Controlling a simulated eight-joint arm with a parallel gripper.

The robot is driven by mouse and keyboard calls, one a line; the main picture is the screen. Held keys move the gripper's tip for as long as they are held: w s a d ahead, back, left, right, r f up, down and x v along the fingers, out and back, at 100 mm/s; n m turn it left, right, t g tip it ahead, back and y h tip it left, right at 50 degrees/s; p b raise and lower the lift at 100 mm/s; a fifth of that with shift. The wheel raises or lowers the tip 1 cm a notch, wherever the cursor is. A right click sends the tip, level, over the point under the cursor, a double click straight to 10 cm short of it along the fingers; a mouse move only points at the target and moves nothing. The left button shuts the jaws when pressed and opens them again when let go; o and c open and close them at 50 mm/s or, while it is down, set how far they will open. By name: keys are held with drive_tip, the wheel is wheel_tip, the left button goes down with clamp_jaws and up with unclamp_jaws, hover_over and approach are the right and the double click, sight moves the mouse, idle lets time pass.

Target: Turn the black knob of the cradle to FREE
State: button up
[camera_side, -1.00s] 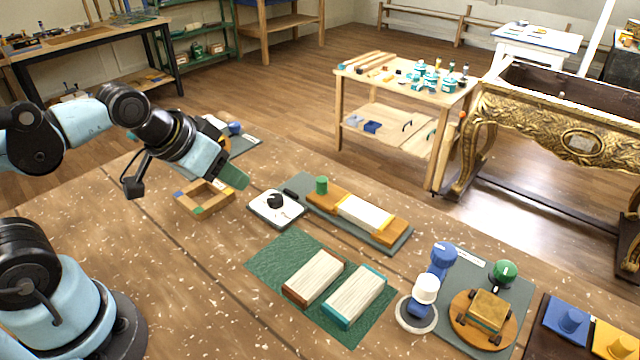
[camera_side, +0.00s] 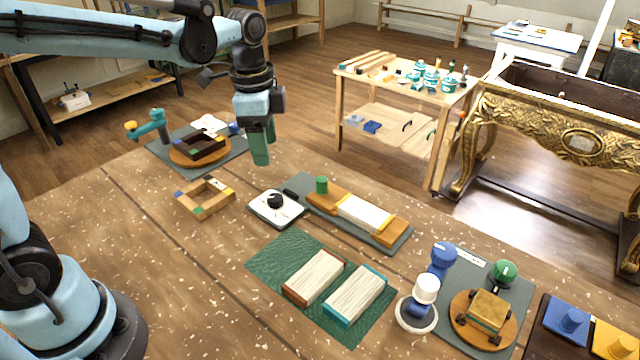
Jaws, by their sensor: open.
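A black knob (camera_side: 275,201) sits on a white plate (camera_side: 264,211) near the middle of the bench. The plate stands at the left end of a long grey base that carries an orange wooden cradle (camera_side: 325,199) with a pale block and a green peg. Which way the knob points and any lettering are too small to read. My gripper (camera_side: 260,158) has green fingers and points down, above and slightly left of the knob, clear of it. It is open with nothing seen between the fingers; the gap is hard to make out from this side.
A small wooden frame (camera_side: 204,199) lies left of the plate. A round turntable (camera_side: 222,151) stands behind it. A green mat (camera_side: 272,256) with two pale blocks lies in front. A blue and white post (camera_side: 427,289) stands at right.

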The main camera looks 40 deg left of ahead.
sight(275, 197)
drive_tip(key=shift+m+g, duration=0.4)
drive_tip(key=shift+m, duration=0.3)
drive_tip(key=f, duration=0.8)
drive_tip(key=w+f, duration=0.1)
drive_tip(key=f, duration=0.3)
drive_tip(key=shift+w+a+f, duration=0.1)
drive_tip(key=shift+f, duration=0.3)
drive_tip(key=c, duration=1)
